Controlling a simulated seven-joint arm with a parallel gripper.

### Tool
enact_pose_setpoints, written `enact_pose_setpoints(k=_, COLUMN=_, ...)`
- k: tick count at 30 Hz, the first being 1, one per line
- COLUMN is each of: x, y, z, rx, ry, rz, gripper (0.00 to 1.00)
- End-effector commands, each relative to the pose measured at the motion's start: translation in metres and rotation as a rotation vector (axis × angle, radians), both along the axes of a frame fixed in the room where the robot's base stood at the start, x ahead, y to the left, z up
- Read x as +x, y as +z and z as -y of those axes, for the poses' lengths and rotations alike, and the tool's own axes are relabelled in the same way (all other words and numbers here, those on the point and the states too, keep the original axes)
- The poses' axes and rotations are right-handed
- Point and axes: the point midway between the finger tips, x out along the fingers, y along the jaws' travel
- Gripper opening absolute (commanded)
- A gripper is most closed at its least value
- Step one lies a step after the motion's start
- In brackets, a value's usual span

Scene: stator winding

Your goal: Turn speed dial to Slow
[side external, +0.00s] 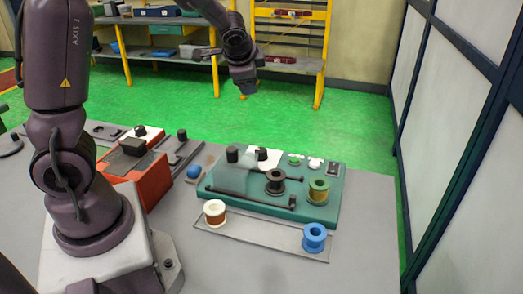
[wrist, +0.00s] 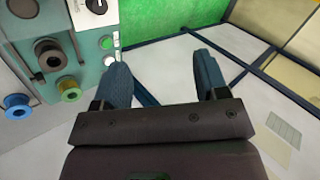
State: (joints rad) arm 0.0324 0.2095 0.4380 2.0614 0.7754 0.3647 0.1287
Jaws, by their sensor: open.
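A dark dial on a white plate (side external: 263,156) sits along the back edge of the teal winding machine (side external: 330,178). In the wrist view the dial (wrist: 97,6) is at the top left, partly cut off, with a pale mark on its face. Its labels are too small to read, so I cannot tell its setting. My gripper (side external: 246,90) hangs in the air above and behind the machine, apart from the dial. In the wrist view my gripper's two blue fingers (wrist: 163,80) are spread wide with nothing between them.
Dark and yellow-green spools (side external: 318,190) stand on the machine. A white-flanged copper spool (side external: 214,212) and a blue spool (side external: 314,237) stand on the front tray. An orange box (side external: 148,185) is at left.

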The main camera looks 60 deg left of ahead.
Motion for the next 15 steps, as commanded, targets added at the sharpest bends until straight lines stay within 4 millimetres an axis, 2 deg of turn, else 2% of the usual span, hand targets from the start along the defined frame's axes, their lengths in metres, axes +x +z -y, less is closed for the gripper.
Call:
enact_pose_setpoints(k=1, x=0.020, y=-0.008, z=-0.019, rx=0.100, ry=-0.103, rz=-0.033, gripper=0.67)
enact_pose_setpoints(k=3, x=0.048, y=-0.016, z=-0.040, rx=0.239, ry=-0.286, rz=-0.084, gripper=0.67)
enact_pose_setpoints(k=6, x=0.084, y=-0.035, z=-0.058, rx=0.415, ry=-0.609, rz=-0.201, gripper=0.67)
enact_pose_setpoints(k=9, x=0.107, y=-0.064, z=-0.061, rx=0.533, ry=-0.990, rz=-0.367, gripper=0.67)
enact_pose_setpoints(k=12, x=0.110, y=-0.098, z=-0.056, rx=0.561, ry=-1.386, rz=-0.560, gripper=0.67)
enact_pose_setpoints(k=15, x=0.096, y=-0.121, z=-0.050, rx=0.504, ry=-1.742, rz=-0.741, gripper=0.67)
